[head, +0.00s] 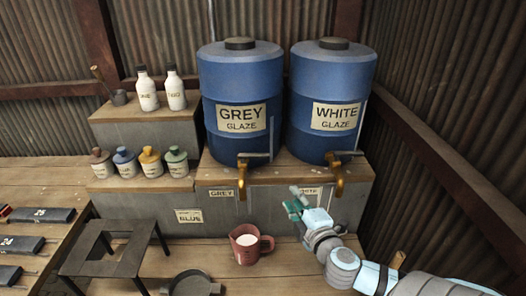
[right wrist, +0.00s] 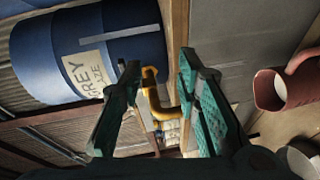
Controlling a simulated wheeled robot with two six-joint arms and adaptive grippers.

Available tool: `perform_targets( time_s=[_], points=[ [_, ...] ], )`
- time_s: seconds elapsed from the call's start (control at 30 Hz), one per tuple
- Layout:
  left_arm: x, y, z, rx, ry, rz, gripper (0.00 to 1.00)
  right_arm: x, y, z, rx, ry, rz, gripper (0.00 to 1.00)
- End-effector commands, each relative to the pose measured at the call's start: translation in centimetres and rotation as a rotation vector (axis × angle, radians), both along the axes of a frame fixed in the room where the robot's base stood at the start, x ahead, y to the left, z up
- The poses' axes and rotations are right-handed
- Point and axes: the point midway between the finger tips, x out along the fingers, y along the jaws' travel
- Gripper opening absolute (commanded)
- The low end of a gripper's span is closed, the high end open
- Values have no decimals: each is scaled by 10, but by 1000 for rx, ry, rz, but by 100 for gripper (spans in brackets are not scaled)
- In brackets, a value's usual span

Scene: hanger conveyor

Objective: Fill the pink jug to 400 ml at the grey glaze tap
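The pink jug (head: 236,252) stands upright on the lower bench below the grey glaze tap, slightly right of it in the head view. A pale surface shows inside it; I cannot read a level. It also shows at the right of the right wrist view (right wrist: 267,92). The grey glaze tap (head: 242,180) is brass with a grey lever (head: 255,155), on the blue GREY GLAZE barrel (head: 240,80). My right gripper (head: 293,203) is open and empty, right of the tap and above the jug. The tap (right wrist: 154,95) shows between its fingers in the right wrist view. My left gripper is out of view.
The WHITE GLAZE barrel (head: 332,80) with its own tap (head: 338,178) stands to the right. Bottles and small coloured jars (head: 150,160) stand on steps at left. A dark stand (head: 110,245) and a dark round pan (head: 190,284) are in front.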

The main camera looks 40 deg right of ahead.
Motion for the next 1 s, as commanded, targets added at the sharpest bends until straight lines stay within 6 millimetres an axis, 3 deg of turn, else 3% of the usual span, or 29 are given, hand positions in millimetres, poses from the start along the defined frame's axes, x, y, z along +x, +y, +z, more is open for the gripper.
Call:
perform_targets(
  time_s=[0.03,0.07,0.17,0.27,0.63,0.8,1.0],
  points=[
    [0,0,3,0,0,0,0,8,8,26,-78,-39,61,30],
    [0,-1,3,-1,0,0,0,11,13,38,-117,-59,92,30],
    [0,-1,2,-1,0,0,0,20,19,54,-176,-91,134,30],
    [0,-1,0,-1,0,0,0,35,15,54,-178,-94,132,30],
    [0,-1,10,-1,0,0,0,131,-10,56,-169,-93,131,30],
    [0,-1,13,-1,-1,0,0,151,-16,54,-171,-89,132,30],
    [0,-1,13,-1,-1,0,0,155,-17,52,-173,-89,134,30]
  ],
)
